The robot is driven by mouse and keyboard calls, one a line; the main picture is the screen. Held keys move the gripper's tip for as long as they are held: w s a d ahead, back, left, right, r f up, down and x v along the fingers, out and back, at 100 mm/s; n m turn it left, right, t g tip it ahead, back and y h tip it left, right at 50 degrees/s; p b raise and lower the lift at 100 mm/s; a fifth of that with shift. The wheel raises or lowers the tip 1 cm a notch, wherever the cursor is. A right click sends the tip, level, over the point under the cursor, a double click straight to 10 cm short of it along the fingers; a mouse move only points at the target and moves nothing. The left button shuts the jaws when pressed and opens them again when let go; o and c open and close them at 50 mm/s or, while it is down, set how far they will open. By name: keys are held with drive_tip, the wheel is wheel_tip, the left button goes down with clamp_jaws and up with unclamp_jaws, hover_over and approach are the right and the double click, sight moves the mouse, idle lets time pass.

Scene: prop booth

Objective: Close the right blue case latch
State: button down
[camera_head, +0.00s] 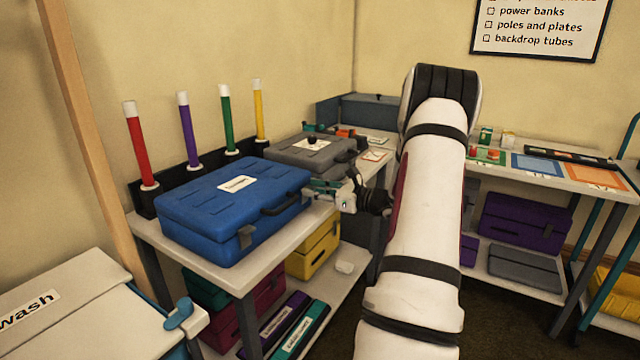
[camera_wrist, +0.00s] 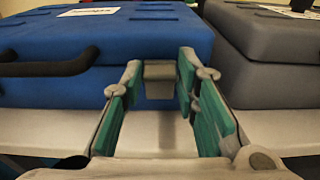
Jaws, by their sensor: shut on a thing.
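The blue case (camera_head: 225,215) lies lid-down on the left table, with a dark handle on its front and a grey left latch (camera_head: 246,237). Its right latch (camera_wrist: 160,80) is a grey block on the case's front face, seen in the wrist view. My gripper (camera_head: 316,186) is at the front right of the case, and its green-padded fingers (camera_wrist: 160,92) stand on either side of the right latch, shut on it. In the head view my gripper hides that latch. I cannot tell whether the latch lies flush.
A grey case (camera_head: 312,150) stands just right of the blue one, close to my right finger. Coloured tubes (camera_head: 184,130) stand in a rack behind. A yellow case (camera_head: 314,250) sits on the shelf below. The table edge is in front of the case.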

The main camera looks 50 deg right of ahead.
drive_tip(key=shift+w+r+g+p, duration=0.3)
drive_tip(key=shift+g+p, duration=0.5)
drive_tip(key=shift+p, duration=0.1)
drive_tip(key=shift+w, duration=0.1)
drive_tip(key=c, duration=1.2)
unclamp_jaws()
drive_tip(key=shift+c, duration=0.2)
drive_tip(key=a+v, duration=0.1)
drive_tip(key=v, duration=1.1)
drive_tip(key=shift+d, duration=0.45)
